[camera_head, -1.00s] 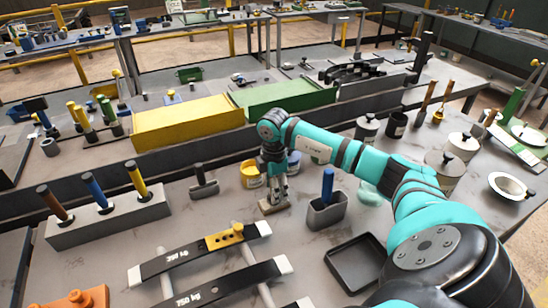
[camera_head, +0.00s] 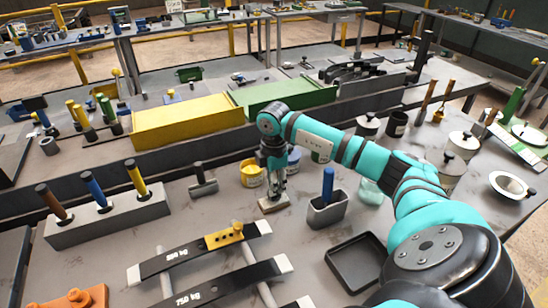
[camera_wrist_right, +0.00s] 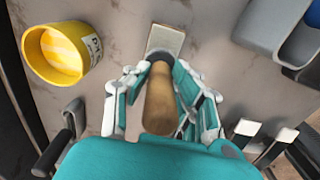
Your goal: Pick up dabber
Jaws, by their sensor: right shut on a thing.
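The dabber has a light wooden handle (camera_wrist_right: 161,100) and a flat beige block at its foot (camera_wrist_right: 165,40). In the head view only its block (camera_head: 273,204) shows clearly, low at the table surface. Whether it touches the table I cannot tell. My right gripper (camera_head: 274,184) points down from above, shut around the handle. In the wrist view the fingers of my right gripper (camera_wrist_right: 160,85) stand on both sides of the handle. My left gripper is not in view.
A yellow tub (camera_head: 251,173) stands just behind the dabber. A grey holder with a blue handle (camera_head: 326,210) is to its right, and a black tray (camera_head: 356,262) in front right. A black hand tool (camera_head: 203,187) lies left. Weighted bars (camera_head: 200,253) lie in front left.

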